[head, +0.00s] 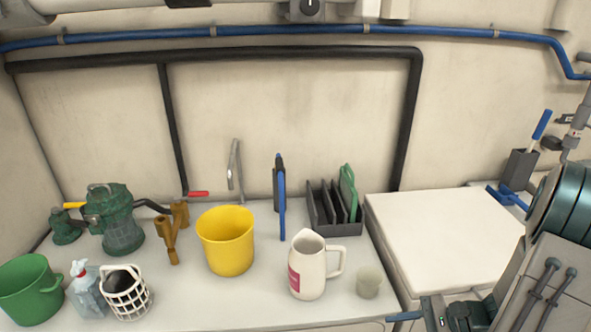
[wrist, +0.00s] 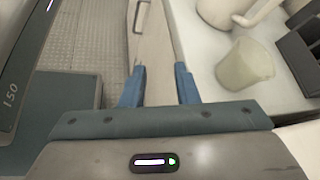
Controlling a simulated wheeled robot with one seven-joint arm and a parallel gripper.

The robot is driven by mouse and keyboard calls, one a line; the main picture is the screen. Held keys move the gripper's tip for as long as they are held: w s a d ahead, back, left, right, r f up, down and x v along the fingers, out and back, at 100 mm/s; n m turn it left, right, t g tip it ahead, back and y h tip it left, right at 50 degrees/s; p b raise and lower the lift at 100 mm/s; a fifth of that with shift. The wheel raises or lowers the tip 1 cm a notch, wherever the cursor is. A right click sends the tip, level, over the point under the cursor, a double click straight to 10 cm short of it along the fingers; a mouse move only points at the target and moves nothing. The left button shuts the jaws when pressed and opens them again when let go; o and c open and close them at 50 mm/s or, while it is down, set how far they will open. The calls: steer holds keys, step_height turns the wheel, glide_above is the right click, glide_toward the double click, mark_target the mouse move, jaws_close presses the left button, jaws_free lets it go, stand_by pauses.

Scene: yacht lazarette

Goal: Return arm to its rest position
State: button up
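My gripper (wrist: 160,82) shows in the wrist view with its two blue fingers apart and nothing between them. Past the fingers are a pale cabinet front with a handle and the floor. In the head view my gripper (head: 407,317) is at the bottom edge, right of centre, in front of the counter's right end; it is partly cut off there. My arm comes in from the right side of the picture. A translucent cup (head: 369,282) stands on the counter close by, apart from the gripper; it also shows in the wrist view (wrist: 245,66).
The white counter (head: 190,300) holds a white jug (head: 308,265), a yellow bucket (head: 227,240), a dark rack (head: 325,208), a green bucket (head: 30,288) and a green pump (head: 113,217). A white box-like surface (head: 445,235) at right is mostly clear.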

steer(key=s+a+r+n+h+p, duration=0.2)
steer(key=r+n+h+p, duration=0.2)
steer(key=r, duration=0.5)
steer(key=s+a+r+n+h+p, duration=0.2)
steer(key=r+n, duration=0.4)
steer(key=r, duration=0.4)
steer(key=s+a+r+n+h+p, duration=0.1)
steer(key=a+r+n+h+p, duration=0.3)
steer(key=r, duration=0.5)
steer(key=n+h+p, duration=0.1)
steer(key=h+p, duration=0.1)
steer(key=shift+s+a+r+n+p, duration=0.25)
steer(key=shift+s+r+n+p, duration=0.05)
steer(key=shift+s+p, duration=0.1)
steer(key=shift+d, duration=0.1)
